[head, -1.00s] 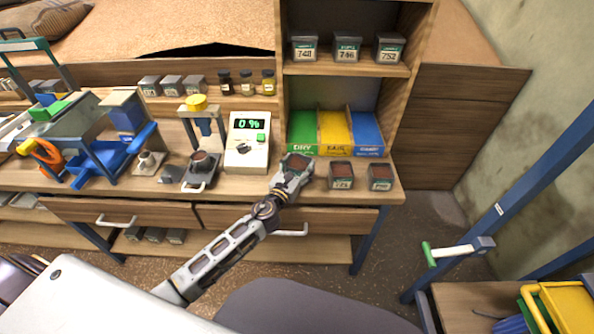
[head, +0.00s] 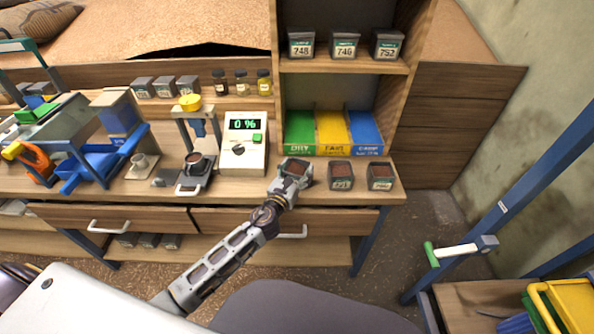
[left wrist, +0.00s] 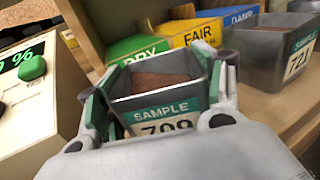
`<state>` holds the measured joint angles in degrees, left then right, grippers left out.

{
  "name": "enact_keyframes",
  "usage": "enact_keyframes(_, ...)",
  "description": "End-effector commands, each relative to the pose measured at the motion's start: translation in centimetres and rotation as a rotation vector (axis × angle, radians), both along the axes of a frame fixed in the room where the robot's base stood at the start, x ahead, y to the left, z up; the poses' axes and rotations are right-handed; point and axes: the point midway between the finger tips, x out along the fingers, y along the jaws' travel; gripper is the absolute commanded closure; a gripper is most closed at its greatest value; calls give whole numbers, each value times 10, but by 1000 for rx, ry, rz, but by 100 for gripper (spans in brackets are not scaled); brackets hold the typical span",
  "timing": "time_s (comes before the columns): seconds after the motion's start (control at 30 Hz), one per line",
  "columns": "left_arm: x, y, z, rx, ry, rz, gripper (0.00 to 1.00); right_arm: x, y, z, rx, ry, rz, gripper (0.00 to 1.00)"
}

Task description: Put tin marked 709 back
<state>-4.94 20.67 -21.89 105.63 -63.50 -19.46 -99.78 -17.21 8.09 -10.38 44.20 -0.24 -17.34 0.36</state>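The tin marked 709 (left wrist: 165,106) is a grey open-topped tin with a brown fill and a green SAMPLE label. It sits between the two fingers of my left gripper (left wrist: 160,100), which are closed on its sides. In the head view the tin (head: 295,167) shows at the tip of my left gripper (head: 290,180), at the bench's front, in front of the green DRY bin (head: 300,134). I cannot tell whether its base touches the bench. My right gripper is not in view.
Two similar tins (head: 340,174) (head: 380,176) stand to the right. Tins marked 748, 746 and 752 (head: 344,44) stand on the shelf above. The yellow FAIR bin (head: 332,134) and blue bin (head: 366,134) stand behind. A meter reading 0 % (head: 243,150) is on the left.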

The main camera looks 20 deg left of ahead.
Motion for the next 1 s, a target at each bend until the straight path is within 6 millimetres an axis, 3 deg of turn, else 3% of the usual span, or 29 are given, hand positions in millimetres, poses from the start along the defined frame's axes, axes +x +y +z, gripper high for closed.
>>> enact_keyframes(0.03,0,0,0,0,0,0,28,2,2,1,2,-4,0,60)
enact_keyframes(0.17,0,0,0,0,0,0,11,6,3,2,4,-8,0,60)
enact_keyframes(0.7,0,0,3,0,0,0,11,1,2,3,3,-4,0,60)
enact_keyframes(1.0,-20,3,1,2,2,0,11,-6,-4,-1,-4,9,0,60)
